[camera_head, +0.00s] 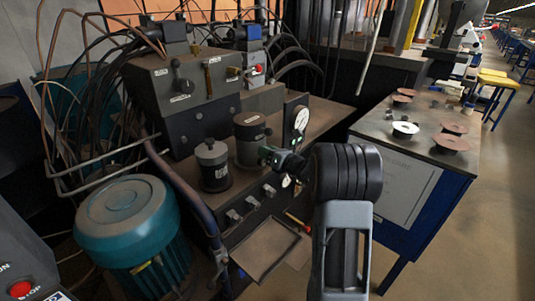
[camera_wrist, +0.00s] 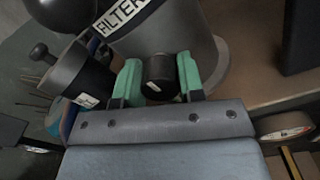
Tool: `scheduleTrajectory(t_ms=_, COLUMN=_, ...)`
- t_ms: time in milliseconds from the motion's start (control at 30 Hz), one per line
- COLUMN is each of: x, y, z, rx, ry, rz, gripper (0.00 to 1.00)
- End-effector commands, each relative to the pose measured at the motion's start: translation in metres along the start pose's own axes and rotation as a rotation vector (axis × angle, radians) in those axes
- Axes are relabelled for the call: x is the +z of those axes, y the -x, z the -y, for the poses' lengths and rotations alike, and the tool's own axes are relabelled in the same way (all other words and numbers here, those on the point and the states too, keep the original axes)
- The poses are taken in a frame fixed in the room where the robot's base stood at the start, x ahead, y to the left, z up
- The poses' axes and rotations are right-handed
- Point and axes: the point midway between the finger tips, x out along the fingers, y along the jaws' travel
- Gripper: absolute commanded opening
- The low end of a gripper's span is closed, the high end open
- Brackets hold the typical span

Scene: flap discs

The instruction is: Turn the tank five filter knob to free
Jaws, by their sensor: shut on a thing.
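My gripper (camera_head: 271,156) is in front of and to the right of a dark grey cylindrical tank (camera_head: 249,133) in the head view. In the wrist view its two green fingers (camera_wrist: 158,72) are closed on the sides of a short black knob (camera_wrist: 160,68). The knob sits low in front of the grey tank (camera_wrist: 190,35), which bears a white FILTER label (camera_wrist: 122,12). A small pale mark shows on the knob's near end, too blurred to read. The fingers and arm hide the knob in the head view. I cannot read a tank number.
A second tank (camera_head: 213,170) stands to the left, close to the gripped one. A round gauge (camera_head: 301,119) is just right of my gripper. Several small valves (camera_head: 251,200) line the front below. A teal motor (camera_head: 135,225) stands at lower left; a disc table (camera_head: 400,150) is at right.

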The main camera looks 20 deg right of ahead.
Motion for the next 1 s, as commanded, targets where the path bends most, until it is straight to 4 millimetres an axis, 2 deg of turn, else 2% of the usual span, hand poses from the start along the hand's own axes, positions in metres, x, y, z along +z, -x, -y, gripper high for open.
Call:
scheduleTrajectory(t_ms=600, x=-0.0042, y=0.0001, z=0.0016, rx=0.000, ry=0.486, rz=0.003, gripper=0.12)
scheduleTrajectory(t_ms=1000, x=-0.0020, y=0.0001, z=0.0003, rx=0.000, ry=0.692, rz=0.001, gripper=0.12)
